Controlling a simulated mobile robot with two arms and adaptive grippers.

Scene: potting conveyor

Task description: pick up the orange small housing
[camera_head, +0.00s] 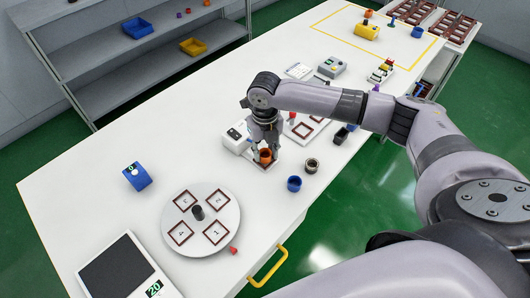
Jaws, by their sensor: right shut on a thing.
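The orange small housing (265,156) is a small round cup near the middle of the white table. My right gripper (265,150) points down over it and is shut on it. The housing is at or just above a small tray with a dark red frame (263,166); I cannot tell whether it touches. The fingers hide part of the housing. My left gripper is not in view.
A blue cup (294,184) and a dark metallic ring-shaped part (312,165) stand close to the right. A white device (235,137) is just left of the gripper. A numbered round turntable (200,250) stands nearer, with a blue device (137,176) beyond its left side.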

